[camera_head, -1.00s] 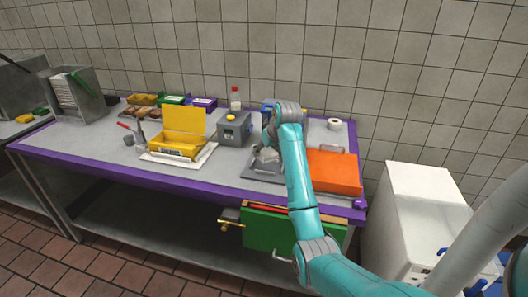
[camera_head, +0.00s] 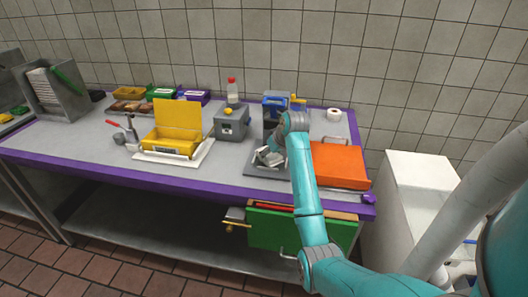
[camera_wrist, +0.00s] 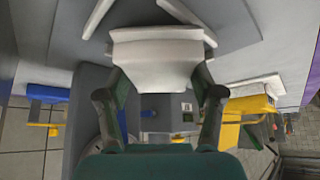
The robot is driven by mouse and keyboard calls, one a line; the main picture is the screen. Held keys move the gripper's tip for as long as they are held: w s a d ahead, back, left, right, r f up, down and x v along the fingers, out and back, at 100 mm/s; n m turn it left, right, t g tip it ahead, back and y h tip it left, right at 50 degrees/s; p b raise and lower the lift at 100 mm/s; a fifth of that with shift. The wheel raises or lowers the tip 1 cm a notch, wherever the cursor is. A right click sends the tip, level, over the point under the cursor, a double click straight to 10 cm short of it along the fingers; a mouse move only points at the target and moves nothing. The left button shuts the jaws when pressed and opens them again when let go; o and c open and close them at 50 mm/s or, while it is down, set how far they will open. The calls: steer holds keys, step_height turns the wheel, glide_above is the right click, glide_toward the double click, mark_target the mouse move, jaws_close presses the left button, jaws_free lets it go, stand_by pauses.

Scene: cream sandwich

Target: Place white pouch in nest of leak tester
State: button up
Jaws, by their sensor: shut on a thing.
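My gripper (camera_wrist: 160,92) is shut on the white pouch (camera_wrist: 156,62), with one finger at each side of it in the wrist view. In the head view my gripper (camera_head: 270,154) is low over a grey plate (camera_head: 262,172) in front of a blue-topped machine (camera_head: 273,101). White angled bars (camera_wrist: 98,16) lie on the grey surface beyond the pouch in the wrist view. I cannot tell whether the pouch touches that surface. Which station is the leak tester is not marked clearly; the pouch and fingers hide part of the plate.
An orange case (camera_head: 340,166) stands close to the right of my arm. A grey box with a yellow top button (camera_head: 231,124) and an open yellow box (camera_head: 172,140) stand to the left. A red-capped bottle (camera_head: 232,92) and a white roll (camera_head: 333,114) stand behind.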

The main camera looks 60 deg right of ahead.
steer(key=shift+s, duration=0.1)
steer(key=o, duration=1.2)
steer(key=shift+f, duration=0.1)
steer(key=shift+o, duration=0.2)
steer(key=v, duration=1.1)
steer(key=shift+a, duration=0.25)
steer(key=shift+f, duration=0.1)
